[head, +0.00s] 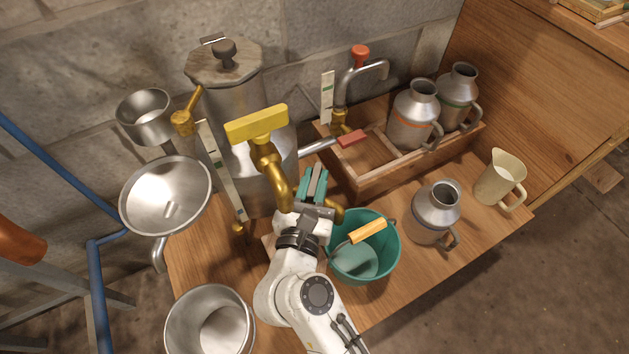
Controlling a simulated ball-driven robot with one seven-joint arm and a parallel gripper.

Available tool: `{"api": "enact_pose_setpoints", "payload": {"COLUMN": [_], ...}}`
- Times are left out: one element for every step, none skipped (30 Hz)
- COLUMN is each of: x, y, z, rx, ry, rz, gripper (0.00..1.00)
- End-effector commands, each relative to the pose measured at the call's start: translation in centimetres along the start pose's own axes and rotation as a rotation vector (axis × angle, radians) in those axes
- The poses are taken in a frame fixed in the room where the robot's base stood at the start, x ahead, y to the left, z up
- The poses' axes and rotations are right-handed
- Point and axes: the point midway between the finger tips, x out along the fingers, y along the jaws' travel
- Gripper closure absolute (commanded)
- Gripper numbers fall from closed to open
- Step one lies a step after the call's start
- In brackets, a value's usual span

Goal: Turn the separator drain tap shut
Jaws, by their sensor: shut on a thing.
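My gripper (315,185), with teal fingers, is shut beside the tall steel vessel (222,110) with a wooden lid. It appears closed on the separator drain tap, whose handle is mostly hidden by the fingers and wrist. A curved brass spout (338,213) shows just right of my wrist, at the rim of a teal bucket (390,252). How far the tap is turned cannot be seen. A larger brass tap (266,160) with a yellow bar handle (257,123) shows left of my gripper.
A yellow-handled scoop (367,231) lies in the bucket. Steel cans (414,113) stand in a wooden crate (385,184); another can (436,212) and a cream jug (499,180) stand right. A funnel (165,195) is left.

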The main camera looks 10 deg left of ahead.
Motion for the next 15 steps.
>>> {"api": "enact_pose_setpoints", "payload": {"x": [-0.02,-0.02,-0.02,-0.02,-0.02,-0.01,-0.01,-0.01,-0.01,0.00,0.00,0.00,0.00,0.00,0.01], "y": [-0.04,-0.04,-0.04,-0.05,-0.04,-0.05,-0.05,-0.05,-0.05,-0.05,-0.05,-0.05,-0.04,-0.04,-0.04], "z": [-0.16,-0.16,-0.16,-0.17,-0.17,-0.17,-0.17,-0.18,-0.17,-0.16,-0.15,-0.13,-0.12,-0.11,-0.10], "rx": [0.000,0.000,0.000,0.000,0.000,0.000,0.000,-0.001,-0.001,-0.001,-0.001,-0.001,-0.001,-0.001,-0.001], "ry": [0.004,0.004,0.004,0.004,0.004,0.004,0.004,0.004,0.004,0.004,0.003,0.003,0.003,0.002,0.002], "rz": [-0.002,-0.002,-0.001,-0.001,-0.001,-0.001,-0.001,-0.001,-0.001,-0.001,-0.001,-0.001,-0.001,-0.001,-0.001], "gripper": [1.00,1.00,1.00,1.00,1.00,1.00,1.00,0.79,0.75,0.72,0.69,0.65,0.63,0.60,0.60]}}
